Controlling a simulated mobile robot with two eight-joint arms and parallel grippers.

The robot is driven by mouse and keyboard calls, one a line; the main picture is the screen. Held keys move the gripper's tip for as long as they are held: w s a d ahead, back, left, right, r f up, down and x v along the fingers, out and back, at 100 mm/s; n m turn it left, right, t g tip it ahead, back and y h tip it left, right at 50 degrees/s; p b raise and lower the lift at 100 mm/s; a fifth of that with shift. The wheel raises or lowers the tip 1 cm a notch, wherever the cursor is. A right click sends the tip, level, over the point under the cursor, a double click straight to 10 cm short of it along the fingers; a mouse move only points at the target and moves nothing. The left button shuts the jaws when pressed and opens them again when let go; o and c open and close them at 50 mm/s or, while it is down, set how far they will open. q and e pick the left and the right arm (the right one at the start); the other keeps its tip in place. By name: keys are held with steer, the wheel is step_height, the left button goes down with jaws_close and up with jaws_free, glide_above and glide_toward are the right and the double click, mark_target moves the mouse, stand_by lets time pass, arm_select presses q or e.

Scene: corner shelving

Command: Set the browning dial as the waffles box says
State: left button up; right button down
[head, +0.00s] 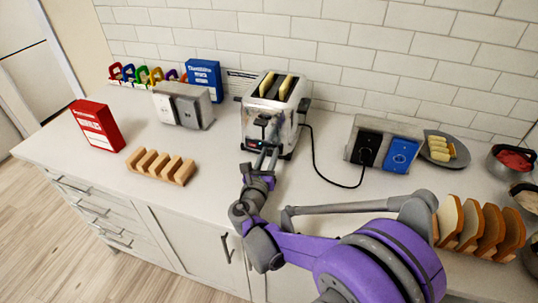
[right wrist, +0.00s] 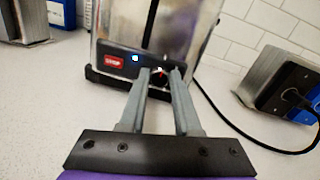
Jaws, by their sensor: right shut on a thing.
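The chrome toaster (head: 258,125) stands against the tiled wall with two pale slices (head: 276,86) in its slots. Its front panel (right wrist: 120,62) shows in the right wrist view, with a red button and a lit blue light. My right gripper (head: 267,152) is at the lower front of the toaster. Its fingers (right wrist: 162,74) are shut on the browning dial (right wrist: 160,77), which is mostly hidden between them; its setting is not readable. A red box (head: 97,125) and a blue box (head: 204,73) stand at left; I cannot read which is for waffles. My left gripper is not in view.
A wooden rack (head: 160,167) and a grey double-switch outlet block (head: 183,105) are left of the toaster. A black cord (head: 317,165) runs right to another outlet block (head: 382,145). Bread slices (head: 470,225) stand at right, near my arm.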

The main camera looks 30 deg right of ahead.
steer(key=shift+m, duration=0.3)
steer(key=m, duration=0.2)
steer(key=shift+f+m+b, duration=0.1)
steer(key=shift+m+b, duration=0.2)
steer(key=shift+m, duration=1.9)
steer(key=c, duration=0.6)
jaws_free()
steer(key=shift+s, duration=0.1)
steer(key=b+v, duration=0.1)
steer(key=v, duration=0.9)
steer(key=shift+s+a+f, duration=0.1)
steer(key=shift+s+a, duration=0.1)
steer(key=shift+a, duration=0.15)
